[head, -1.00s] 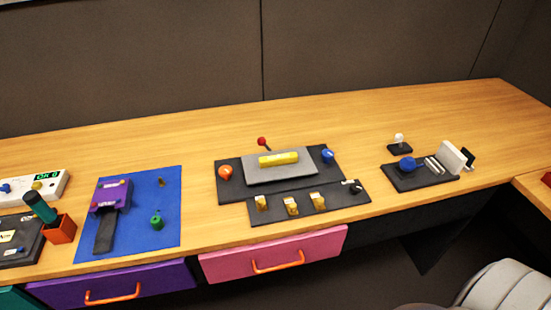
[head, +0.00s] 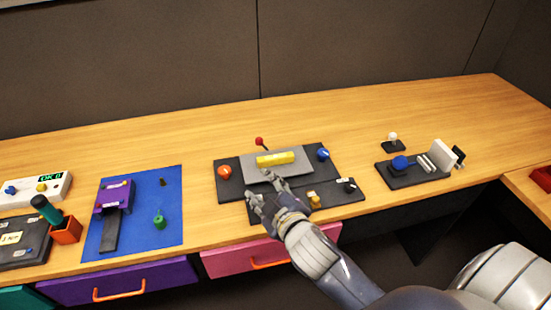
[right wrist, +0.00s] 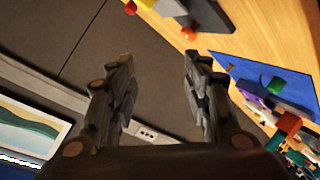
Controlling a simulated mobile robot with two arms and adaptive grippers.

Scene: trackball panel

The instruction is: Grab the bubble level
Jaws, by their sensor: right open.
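The bubble level is a yellow bar (head: 277,158) lying on a grey plate (head: 295,168) of the dark trackball panel, near the middle of the desk. My right gripper (head: 262,185) is in front of and below the level in the head view, over the panel's front part, apart from the level. It is open and empty. In the right wrist view its two fingers (right wrist: 158,62) stand apart with nothing between them. A yellow piece, likely the level (right wrist: 147,3), is cut off at the top edge there. My left gripper is not in view.
An orange knob (head: 224,171), a blue knob (head: 323,154) and a red-topped stick (head: 259,141) surround the grey plate. A blue mat (head: 170,210) with a purple device lies left. A blue trackball unit (head: 400,163) stands right. The desk behind is clear.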

